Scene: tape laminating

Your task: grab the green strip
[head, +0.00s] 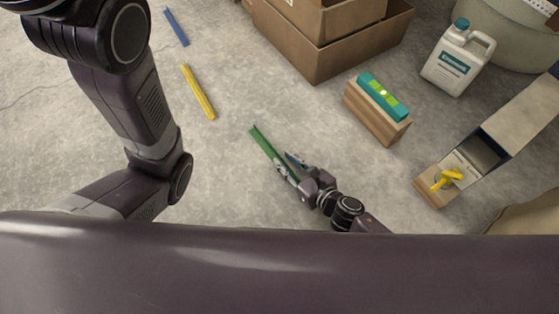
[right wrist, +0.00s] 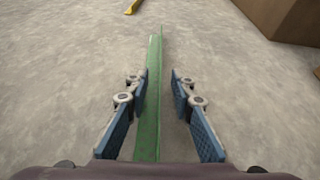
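The green strip (head: 265,145) is a long, thin angled piece in the middle of the head view, over the bare concrete floor. My right gripper (head: 284,164) is at its near part. In the right wrist view the green strip (right wrist: 149,95) runs lengthwise between the two blue finger pads of my right gripper (right wrist: 160,95). The pads stand apart, with the strip closer to the left pad and a clear gap to the right pad. My left arm comes in at the left of the head view, and its gripper is out of the picture.
A yellow strip (head: 198,92) and a blue strip (head: 176,27) lie farther off. Cardboard boxes (head: 318,55) stand at the back. A wooden block (head: 372,117) bears a teal level (head: 382,96). A white jug (head: 457,62) and a yellow-handled tool (head: 447,179) are at right.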

